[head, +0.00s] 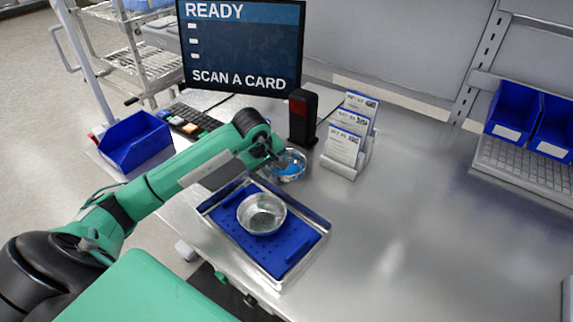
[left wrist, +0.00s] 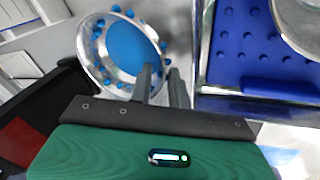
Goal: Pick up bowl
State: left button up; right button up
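A shiny metal bowl with blue contents (head: 290,166) stands on the steel table, just behind the tray. In the left wrist view this bowl (left wrist: 124,46) shows a blue inside and small blue pieces near its rim. My left gripper (head: 277,161) is at this bowl's near left side. In the left wrist view its two fingers (left wrist: 163,86) stand apart, one over the bowl's rim and one outside it. Contact cannot be told. A second metal bowl (head: 262,214) sits on the blue perforated tray insert. My right gripper is not in view.
A metal tray with a blue insert (head: 285,262) lies in front. A black scanner post (head: 302,117) and card holders (head: 345,147) stand behind and right of the bowl. A monitor (head: 241,45), keyboard and blue bin (head: 135,140) are further left.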

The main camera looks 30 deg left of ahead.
pick_arm(q)
jog(key=shift+w+f, duration=0.15)
jog(key=shift+f, duration=0.35)
grip_shut()
